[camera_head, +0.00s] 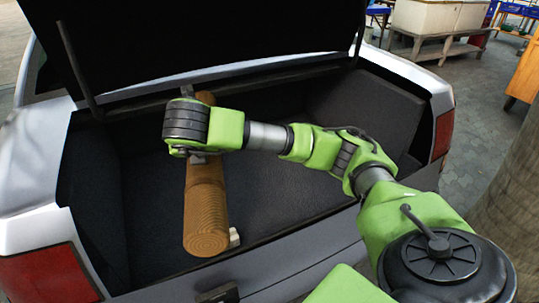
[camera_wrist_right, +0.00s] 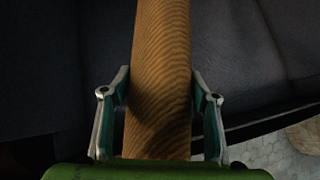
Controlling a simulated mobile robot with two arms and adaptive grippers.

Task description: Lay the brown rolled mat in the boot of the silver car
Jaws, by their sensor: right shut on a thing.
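The brown rolled mat (camera_head: 206,215) lies lengthwise, front to back, within the left half of the open boot (camera_head: 290,185) of the silver car (camera_head: 35,165). Its round near end faces me close to the rear sill. My right gripper (camera_wrist_right: 160,92) is shut on the mat, with one finger on each side of it in the right wrist view. In the head view the wrist covers the mat's middle. I cannot tell whether the mat rests on the boot floor or hangs just above it. My left gripper is not in view.
The raised boot lid (camera_head: 200,35) and its struts (camera_head: 77,70) stand behind the arm. A small pale object (camera_head: 234,238) shows beside the mat's near end. The boot's right half looks empty. A tree trunk (camera_head: 510,200) stands at the right.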

